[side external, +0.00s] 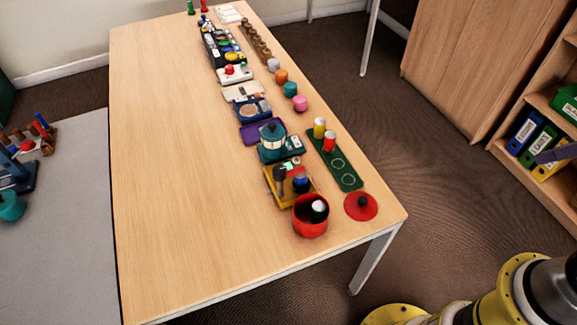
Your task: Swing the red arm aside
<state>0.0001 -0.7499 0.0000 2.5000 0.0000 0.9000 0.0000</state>
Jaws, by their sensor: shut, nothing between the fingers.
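A small device on a yellow base (273,191) stands near the right end of the long table, just behind a red pot. It has a grey-brown upright part, a blue part and a thin red piece (297,171) near its top. The red piece may be the red arm; it is too small to tell its shape or which way it points. My gripper is not in this view, so its place relative to the device is hidden.
On the table (170,190), the red pot (311,228) and red lid (361,208) stand in front. A green tray (345,174) with two cylinders and a teal pot device (283,150) are close by. Several items line the back. The table's left half is clear.

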